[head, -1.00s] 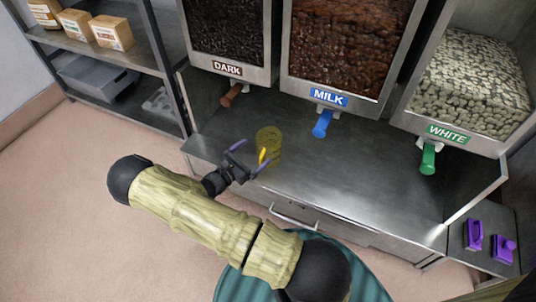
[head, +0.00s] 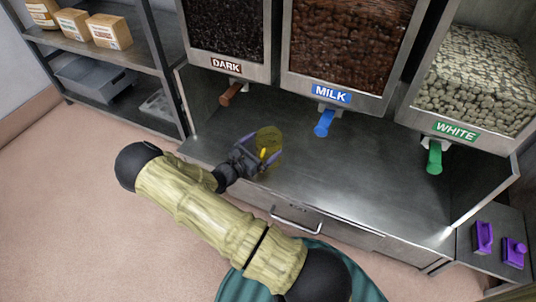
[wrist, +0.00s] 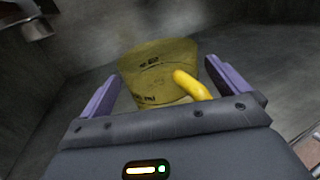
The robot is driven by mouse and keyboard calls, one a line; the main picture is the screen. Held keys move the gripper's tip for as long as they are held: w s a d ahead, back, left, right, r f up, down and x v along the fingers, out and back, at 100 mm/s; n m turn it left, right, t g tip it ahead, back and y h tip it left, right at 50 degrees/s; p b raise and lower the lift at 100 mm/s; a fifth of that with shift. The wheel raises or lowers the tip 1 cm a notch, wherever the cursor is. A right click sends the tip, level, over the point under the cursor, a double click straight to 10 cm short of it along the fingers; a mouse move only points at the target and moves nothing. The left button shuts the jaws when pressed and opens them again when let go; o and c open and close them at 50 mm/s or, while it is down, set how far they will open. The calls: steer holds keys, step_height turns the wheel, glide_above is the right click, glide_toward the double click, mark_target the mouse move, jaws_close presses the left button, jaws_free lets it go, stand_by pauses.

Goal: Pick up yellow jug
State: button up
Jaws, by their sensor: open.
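The yellow jug (head: 269,138) is see-through and stands on the steel counter, left of the middle, in the head view. In the wrist view the jug (wrist: 160,72) shows dark markings on its side, and its solid yellow handle (wrist: 192,84) points toward my gripper. My gripper (head: 259,151) is open at the jug. In the wrist view its purple fingers (wrist: 166,88) are spread to the left and right of the jug, with gaps on both sides. The lower part of the jug is hidden behind my gripper.
The steel counter (head: 340,190) is clear to the right of the jug. Above it hang dark, milk (head: 331,94) and white (head: 455,130) dispensers with brown, blue and green taps. Purple items (head: 483,238) lie on a side surface at the right. Shelves with boxes (head: 108,32) stand at the left.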

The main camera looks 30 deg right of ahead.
stand_by(0.3)
steer(key=c, duration=0.9)
step_height(320, 180, up, 10)
steer(key=p, duration=0.6)
steer(key=shift+p, duration=0.4)
